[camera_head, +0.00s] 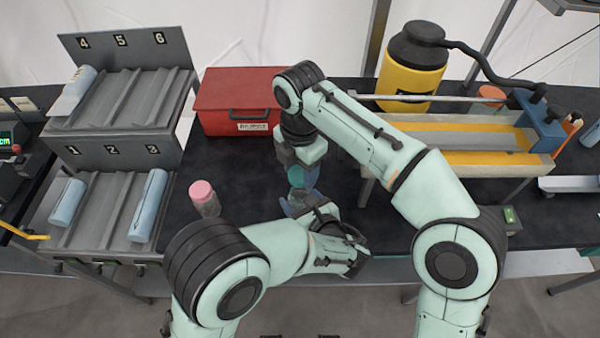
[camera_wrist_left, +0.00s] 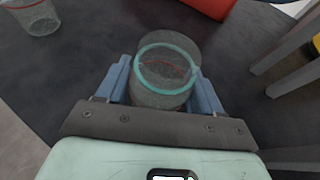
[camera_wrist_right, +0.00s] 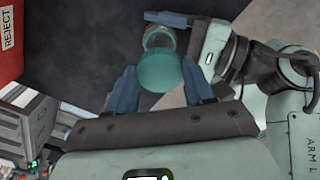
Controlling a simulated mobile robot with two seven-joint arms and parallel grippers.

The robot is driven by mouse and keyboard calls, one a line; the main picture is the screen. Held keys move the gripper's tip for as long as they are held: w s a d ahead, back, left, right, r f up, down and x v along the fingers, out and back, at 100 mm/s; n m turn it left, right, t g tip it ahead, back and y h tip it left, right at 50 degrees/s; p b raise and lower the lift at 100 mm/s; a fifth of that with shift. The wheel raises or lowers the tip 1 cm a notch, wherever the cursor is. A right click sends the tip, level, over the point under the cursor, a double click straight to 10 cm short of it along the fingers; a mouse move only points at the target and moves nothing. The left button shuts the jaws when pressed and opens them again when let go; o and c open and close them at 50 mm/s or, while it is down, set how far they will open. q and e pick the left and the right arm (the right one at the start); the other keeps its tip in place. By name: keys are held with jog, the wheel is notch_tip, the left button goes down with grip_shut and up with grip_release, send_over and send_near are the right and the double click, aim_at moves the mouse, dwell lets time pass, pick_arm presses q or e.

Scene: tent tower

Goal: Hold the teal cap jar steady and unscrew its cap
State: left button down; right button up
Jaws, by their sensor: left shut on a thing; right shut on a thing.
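The teal cap jar stands on the dark table in the middle of the head view. Its clear glass body (camera_head: 297,198) is between the blue fingers of my left gripper (camera_head: 296,206), which is shut on it from the side. The left wrist view shows the glass (camera_wrist_left: 165,98) and a teal ring between both fingers. The teal cap (camera_head: 296,175) is between the fingers of my right gripper (camera_head: 298,171), which is shut on it from above. In the right wrist view, the cap (camera_wrist_right: 160,70) hides part of the glass. I cannot tell whether the cap is loose.
A pink-capped jar (camera_head: 204,197) stands to the left. A red box (camera_head: 237,100) is behind. Numbered grey racks (camera_head: 125,98) with bluish cylinders are at the left. A yellow container (camera_head: 410,72) and a long trough (camera_head: 465,142) are at the right.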

pick_arm(q)
jog(key=shift+c, duration=0.4)
grip_release()
